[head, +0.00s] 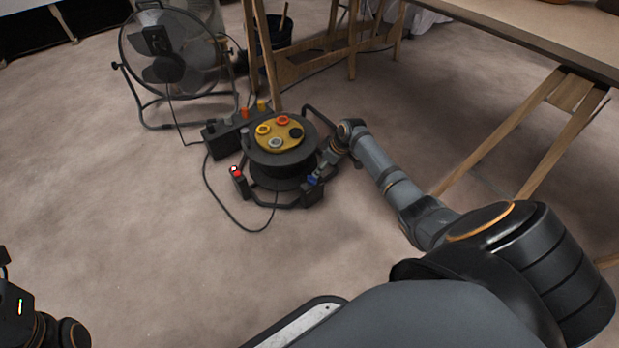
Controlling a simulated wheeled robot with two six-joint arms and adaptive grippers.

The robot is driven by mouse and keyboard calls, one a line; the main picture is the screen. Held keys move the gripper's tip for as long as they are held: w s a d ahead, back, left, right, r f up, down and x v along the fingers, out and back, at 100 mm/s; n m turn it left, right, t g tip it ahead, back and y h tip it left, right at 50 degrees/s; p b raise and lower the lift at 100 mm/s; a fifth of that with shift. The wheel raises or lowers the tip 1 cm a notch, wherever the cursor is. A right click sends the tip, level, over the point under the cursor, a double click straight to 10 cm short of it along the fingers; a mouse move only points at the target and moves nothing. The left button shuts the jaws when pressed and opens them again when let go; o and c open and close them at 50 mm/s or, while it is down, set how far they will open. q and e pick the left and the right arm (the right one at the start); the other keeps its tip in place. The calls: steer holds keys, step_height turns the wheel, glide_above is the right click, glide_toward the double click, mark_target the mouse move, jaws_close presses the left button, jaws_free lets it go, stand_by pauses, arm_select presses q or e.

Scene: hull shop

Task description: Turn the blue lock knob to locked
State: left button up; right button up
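A black cable reel (283,168) with a yellow socket face stands on the floor. The small blue lock knob (312,181) shows at the right front of its frame, partly hidden by my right gripper. My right arm reaches in from the right, and my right gripper (318,174) is at the blue knob, pointing down and left. Its fingers are too small and dark to tell whether they are open, shut or touching the knob. The knob's turn position cannot be read. Only part of my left arm shows at the lower left; its gripper is out of view.
A red button (235,170) sits at the reel's left front. A black power strip (228,135) with plugs lies behind the reel. A fan (170,62) stands back left. A wooden trestle table (545,40) is at right. A loose cable (222,207) curves across the floor.

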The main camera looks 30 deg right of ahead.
mark_target(312, 179)
steer(key=b+x, duration=0.5)
steer(key=x, duration=0.3)
steer(key=shift+f+b, duration=0.35)
steer(key=shift+f, duration=0.1)
steer(key=shift+w+a+f, duration=0.1)
steer(key=shift+w+f, duration=0.05)
steer(key=shift+f, duration=0.1)
steer(key=shift+c, duration=0.4)
